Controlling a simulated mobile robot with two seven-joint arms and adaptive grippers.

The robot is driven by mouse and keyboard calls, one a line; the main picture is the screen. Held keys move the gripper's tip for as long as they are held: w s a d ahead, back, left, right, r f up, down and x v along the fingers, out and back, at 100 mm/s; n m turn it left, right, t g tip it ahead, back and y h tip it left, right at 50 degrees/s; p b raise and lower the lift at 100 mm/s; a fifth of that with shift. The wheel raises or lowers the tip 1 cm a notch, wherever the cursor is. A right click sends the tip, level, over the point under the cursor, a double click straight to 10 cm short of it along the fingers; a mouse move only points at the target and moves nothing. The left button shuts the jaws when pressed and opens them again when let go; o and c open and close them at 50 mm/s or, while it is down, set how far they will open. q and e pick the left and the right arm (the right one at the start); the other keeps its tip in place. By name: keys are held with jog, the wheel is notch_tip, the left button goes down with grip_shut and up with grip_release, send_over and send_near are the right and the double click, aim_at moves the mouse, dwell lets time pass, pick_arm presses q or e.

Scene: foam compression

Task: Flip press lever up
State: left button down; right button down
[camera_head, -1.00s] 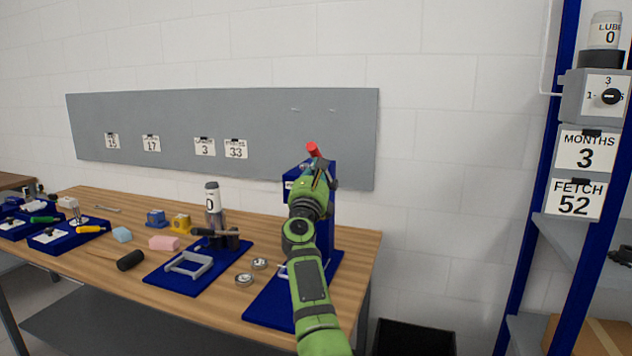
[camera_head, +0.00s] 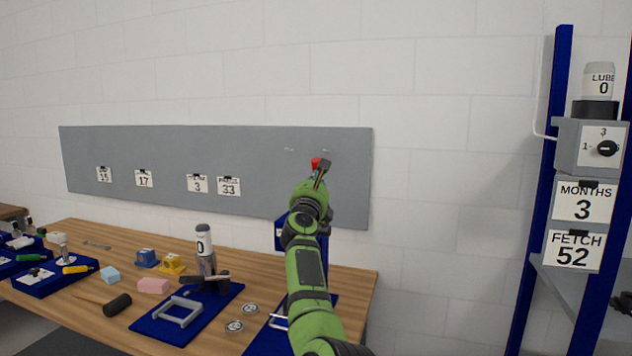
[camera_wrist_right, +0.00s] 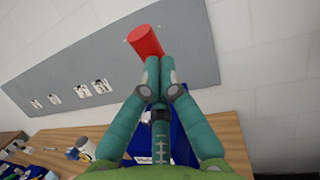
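The blue press (camera_head: 281,232) stands at the right end of the workbench, mostly hidden behind my right arm. Its lever's red handle (camera_head: 315,163) shows above it, in front of the grey board. My right gripper (camera_head: 322,170) is at the handle. In the right wrist view the red handle (camera_wrist_right: 146,41) points up and slightly left, just beyond the fingertips (camera_wrist_right: 159,68). The two fingers are together, right against the handle's lower end; I see no clear grasp on it. The lever's shaft and pivot are hidden. My left gripper is out of view.
The wooden bench (camera_head: 240,338) holds a blue fixture plate (camera_head: 215,307), a bottle (camera_head: 204,242), two round metal pieces and coloured blocks. The grey board (camera_head: 270,160) is on the wall behind. A blue rack (camera_head: 551,185) stands to the right.

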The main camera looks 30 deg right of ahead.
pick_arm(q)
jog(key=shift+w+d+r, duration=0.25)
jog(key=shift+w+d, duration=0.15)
pick_arm(e)
jog(key=shift+w+d+r, duration=0.2)
jog(key=shift+d+r, duration=0.3)
jog(key=shift+r, duration=0.05)
jog(key=shift+r, duration=0.1)
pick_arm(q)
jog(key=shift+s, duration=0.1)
pick_arm(e)
jog(key=shift+a, duration=0.1)
